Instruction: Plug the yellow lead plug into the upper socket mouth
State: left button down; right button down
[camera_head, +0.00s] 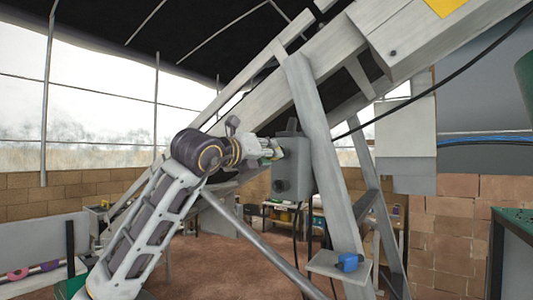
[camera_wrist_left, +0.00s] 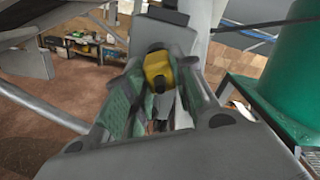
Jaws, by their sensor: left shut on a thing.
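The yellow lead plug (camera_wrist_left: 157,72) sits between the green-padded fingers of my left gripper (camera_wrist_left: 160,78) in the left wrist view. My left gripper (camera_head: 272,149) is shut on it, right beside the upper part of the grey socket box (camera_head: 297,172) in the head view. The box (camera_wrist_left: 172,38) stands directly beyond the plug in the wrist view. A round lower mouth (camera_head: 280,186) shows on the box. The upper mouth is hidden behind the gripper and plug. I cannot tell whether the plug touches or enters it. My right gripper is out of view.
A blue plug (camera_head: 348,262) lies on a small grey shelf (camera_head: 325,264) below right. The box is on a slanted grey post (camera_head: 322,150) of a large frame. Dark cables hang below the box. A green cylinder (camera_wrist_left: 285,85) stands at the right in the wrist view.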

pick_arm(q)
jog(key=shift+r, duration=0.1)
jog(key=c, duration=1.5)
grip_release()
jog(key=o, duration=0.4)
jog(key=shift+w+d, duration=0.1)
jog(key=shift+w, duration=0.05)
jog(key=shift+s+a, duration=0.25)
jog(key=v, duration=1.1)
jog(key=shift+s+a+m, duration=0.1)
jog(key=shift+s+m, duration=0.05)
jog(key=shift+m, duration=0.25)
